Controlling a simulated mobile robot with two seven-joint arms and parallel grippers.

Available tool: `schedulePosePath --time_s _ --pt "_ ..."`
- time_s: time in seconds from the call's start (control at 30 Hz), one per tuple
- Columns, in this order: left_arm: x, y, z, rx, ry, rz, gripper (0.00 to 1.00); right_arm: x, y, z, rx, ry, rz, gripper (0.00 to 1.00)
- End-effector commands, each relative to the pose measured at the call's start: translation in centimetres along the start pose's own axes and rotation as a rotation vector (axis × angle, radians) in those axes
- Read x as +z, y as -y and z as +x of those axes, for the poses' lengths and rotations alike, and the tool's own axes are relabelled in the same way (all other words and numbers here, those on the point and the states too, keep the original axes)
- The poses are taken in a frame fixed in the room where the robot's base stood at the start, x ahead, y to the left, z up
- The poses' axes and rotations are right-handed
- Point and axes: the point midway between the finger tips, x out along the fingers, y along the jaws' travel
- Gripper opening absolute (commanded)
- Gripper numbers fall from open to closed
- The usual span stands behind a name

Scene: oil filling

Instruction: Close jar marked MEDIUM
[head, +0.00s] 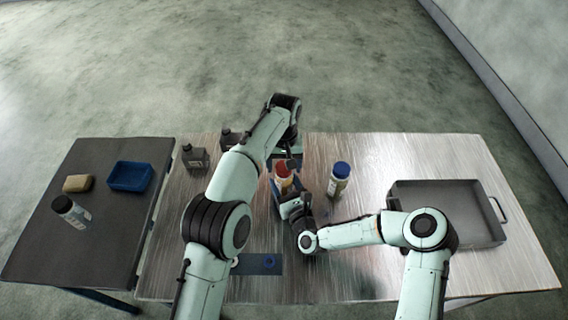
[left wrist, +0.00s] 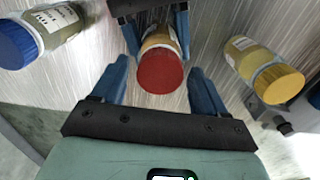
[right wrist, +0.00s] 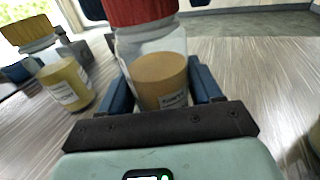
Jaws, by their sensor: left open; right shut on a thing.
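A clear jar with a red lid (head: 283,170) and tan contents stands upright on the metal table. In the right wrist view, its red lid (right wrist: 140,10) sits on its top; its label is too small to read. My right gripper (right wrist: 163,88) is shut around the jar's body (right wrist: 160,80). My left gripper (left wrist: 160,78) is open above the jar, its fingers apart on either side of the red lid (left wrist: 160,71). A blue-lidded jar (head: 340,178) stands to the right. A yellow-lidded jar (left wrist: 262,68) shows in the left wrist view; my left arm largely hides it in the head view.
Dark canisters (head: 194,157) stand at the back left. A grey tray (head: 450,212) is at the right. A small mat (head: 251,270) with rings lies in front. On the dark side table are a blue box (head: 130,177), a sponge (head: 78,183) and another jar (head: 71,211).

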Motion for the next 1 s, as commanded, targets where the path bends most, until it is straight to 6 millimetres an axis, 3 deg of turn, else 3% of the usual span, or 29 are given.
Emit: schedulePosePath --time_s 0.27,0.43,0.77,0.8,0.87,1.0 --pt "0.00 0.02 0.09 0.000 0.000 0.000 0.73 0.07 -0.01 0.02 0.000 0.002 0.000 0.00" --pt "0.00 0.01 0.08 0.000 0.000 0.000 0.18 0.07 -0.01 0.02 0.000 0.002 0.000 0.00" --pt "0.01 0.00 0.07 0.000 0.000 0.009 0.15 0.07 -0.01 0.02 0.000 0.002 0.000 0.00" --pt "0.01 0.00 0.07 0.000 0.001 0.009 0.61 0.07 -0.01 0.02 0.000 0.002 0.000 0.00" --pt "0.01 -0.01 0.07 0.000 0.001 0.009 0.81 0.07 -0.01 0.02 0.000 0.002 0.000 0.00" --pt "0.01 0.00 0.07 0.000 0.000 0.009 0.81 0.07 -0.01 0.02 0.000 0.002 0.000 0.00"
